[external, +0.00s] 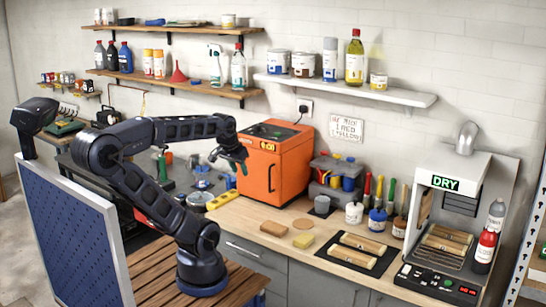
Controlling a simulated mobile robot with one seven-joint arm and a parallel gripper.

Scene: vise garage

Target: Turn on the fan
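No separate fan is plain to see. A white drying booth (455,180) with a green lit "DRY" sign stands at the right end of the counter. It has a dark slatted grille (461,203) at its back and a silver duct (467,138) on top. A black control panel (440,286) with small red, green and pale buttons lies at its front; the labels are too small to read. My gripper (238,160) hangs in front of the orange machine, far left of the booth and apart from the panel. Its fingers are too small and dark to judge their opening.
An orange machine (273,165) with a lit display stands mid-counter. Wooden pieces lie on a dark mat (349,252) left of the booth. Bottles (485,250) stand at the booth's right side. Jars and brushes (376,220) line the wall. A white shelf (345,88) hangs above.

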